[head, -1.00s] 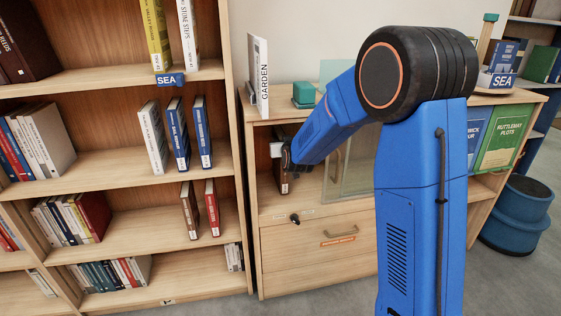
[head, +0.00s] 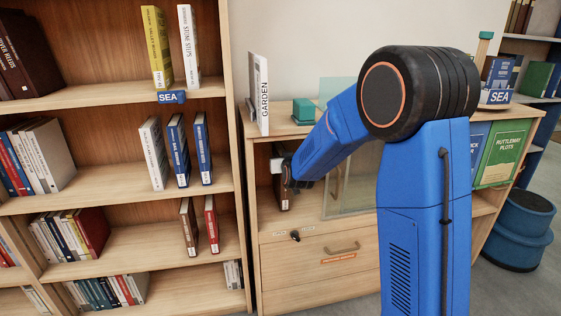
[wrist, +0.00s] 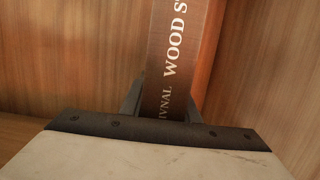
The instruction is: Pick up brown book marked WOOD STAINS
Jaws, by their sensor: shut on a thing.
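The brown book marked WOOD S… (wrist: 180,60) stands upright in the wrist view, its spine facing me; the rest of the title is cut off at the top edge. My gripper (wrist: 168,108) is shut on it, with one finger on each side of the lower spine. In the head view the brown book (head: 284,193) is in the open compartment of the low wooden cabinet (head: 275,255). My gripper (head: 287,170) is at its upper part there, partly hidden by my blue arm. I cannot tell whether the book touches the compartment floor.
A glass door panel (head: 350,185) stands close to my arm, right of the book. A white GARDEN book (head: 259,95) and a green box (head: 303,111) are on the cabinet top. A tall bookcase (head: 232,150) stands to the left. Another brown book (head: 188,227) stands in it.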

